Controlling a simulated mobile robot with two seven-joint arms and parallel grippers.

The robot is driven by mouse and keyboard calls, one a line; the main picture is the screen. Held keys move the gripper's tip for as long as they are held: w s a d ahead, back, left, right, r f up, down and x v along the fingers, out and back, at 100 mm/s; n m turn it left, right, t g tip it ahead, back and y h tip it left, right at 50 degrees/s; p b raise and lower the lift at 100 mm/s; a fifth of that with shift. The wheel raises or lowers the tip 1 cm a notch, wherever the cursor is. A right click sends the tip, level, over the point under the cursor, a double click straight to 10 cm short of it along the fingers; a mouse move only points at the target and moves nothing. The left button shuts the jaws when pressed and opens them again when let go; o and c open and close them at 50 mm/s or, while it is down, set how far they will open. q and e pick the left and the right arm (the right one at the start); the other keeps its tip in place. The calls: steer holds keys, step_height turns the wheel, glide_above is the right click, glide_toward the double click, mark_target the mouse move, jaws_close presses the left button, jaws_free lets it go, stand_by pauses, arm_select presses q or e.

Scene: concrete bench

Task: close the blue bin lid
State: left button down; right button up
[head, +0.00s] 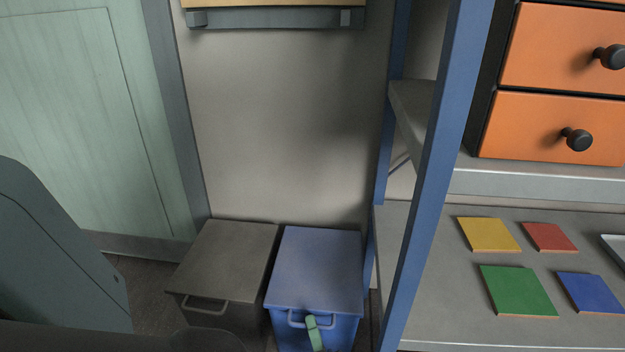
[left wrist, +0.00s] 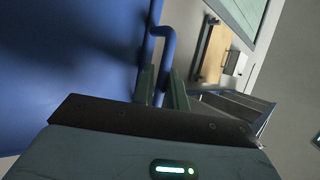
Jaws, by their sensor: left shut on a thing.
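The blue bin (head: 333,335) stands on the floor between a grey bin and the blue shelf post. Its blue lid (head: 318,262) lies flat over the top, about level with the grey bin's lid; no gap shows. A blue bar handle (head: 293,318) is at the front edge. My left gripper (head: 312,322) is at this handle, mostly hidden, with a green finger showing. In the left wrist view its fingers (left wrist: 162,88) are shut on the handle (left wrist: 154,42), beside a broad blue surface. My right gripper is not in view.
The grey bin (head: 225,255) stands close on the left. The blue shelf post (head: 437,170) rises close on the right. The shelf (head: 430,300) holds coloured tiles, with orange drawers (head: 555,125) above. A pale green panel (head: 75,120) is at left.

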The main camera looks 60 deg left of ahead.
arm_select(q)
steer(key=shift+s+f+m+t+h, duration=0.3)
steer(key=shift+f+m+t, duration=0.1)
steer(key=shift+f, duration=0.3)
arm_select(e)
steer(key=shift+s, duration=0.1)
arm_select(q)
steer(key=c, duration=1.8)
jaws_free()
steer(key=shift+o, duration=1.1)
steer(key=shift+f, duration=0.2)
steer(key=shift+o, duration=0.5)
steer(key=shift+w+r, duration=0.1)
steer(key=shift+w, duration=0.05)
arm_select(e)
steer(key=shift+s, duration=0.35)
arm_select(q)
steer(key=shift+a+r, duration=0.1)
steer(key=shift+r, duration=0.15)
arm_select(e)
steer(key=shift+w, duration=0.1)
